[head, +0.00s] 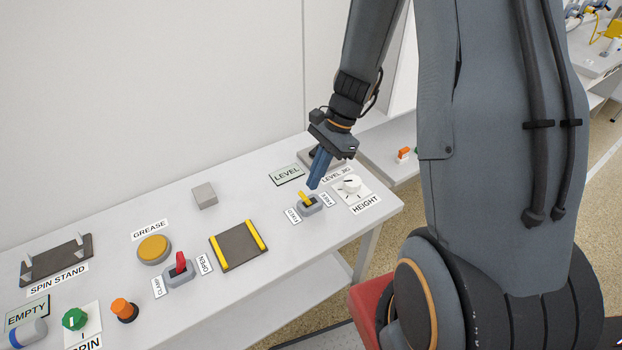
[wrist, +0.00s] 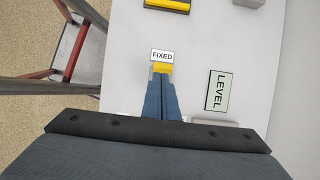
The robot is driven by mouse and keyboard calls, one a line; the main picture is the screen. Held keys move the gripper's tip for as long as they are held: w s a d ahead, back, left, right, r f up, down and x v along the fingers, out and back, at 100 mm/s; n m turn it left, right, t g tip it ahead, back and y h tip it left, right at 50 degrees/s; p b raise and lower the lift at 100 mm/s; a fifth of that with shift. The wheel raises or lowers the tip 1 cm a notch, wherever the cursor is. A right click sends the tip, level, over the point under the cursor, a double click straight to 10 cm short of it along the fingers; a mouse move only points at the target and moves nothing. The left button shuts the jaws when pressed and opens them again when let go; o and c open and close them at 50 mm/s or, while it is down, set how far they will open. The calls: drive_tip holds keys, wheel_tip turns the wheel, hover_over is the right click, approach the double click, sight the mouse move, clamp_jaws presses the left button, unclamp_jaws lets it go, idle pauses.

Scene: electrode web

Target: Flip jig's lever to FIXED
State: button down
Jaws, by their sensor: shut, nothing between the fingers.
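The jig's lever (head: 304,198) is a short yellow handle on a small grey base, between a FIXED label (head: 293,215) at its left and a FREE label (head: 326,199) at its right. The handle leans left, toward the FIXED side. My gripper (head: 313,186) has blue fingers, shut and empty, with tips just above and right of the handle; I cannot tell if they touch. In the wrist view the handle (wrist: 162,68) shows as a yellow patch between the fingertips and the FIXED label (wrist: 162,55). The fingers hide most of the base and the FREE label there.
A white HEIGHT knob (head: 350,184) stands close right of the lever. A LEVEL sign (head: 287,174) lies behind it. A dark pad with yellow strips (head: 238,246) and a red clamp lever (head: 181,263) are to the left. Bare bench lies between the pad and the lever.

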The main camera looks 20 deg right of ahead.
drive_tip(key=shift+w+d+r, duration=0.1)
drive_tip(key=shift+d+r, duration=0.1)
drive_tip(key=shift+d, duration=0.15)
wheel_tip(320, 180, up, 11)
drive_tip(key=d, duration=0.1)
drive_tip(key=shift+w+b, duration=0.15)
drive_tip(key=shift+b, duration=0.2)
idle(0.5)
drive_tip(key=s+a+f+n+t+h+b, duration=0.2)
drive_tip(key=s+n, duration=0.6)
drive_tip(key=n, duration=0.7)
drive_tip(key=shift+s+f+h+b, duration=0.25)
drive_tip(key=shift+f+h+b, duration=0.5)
drive_tip(key=shift+f+h, duration=0.35)
drive_tip(key=shift+a+r, duration=0.1)
drive_tip(key=shift+r, duration=0.05)
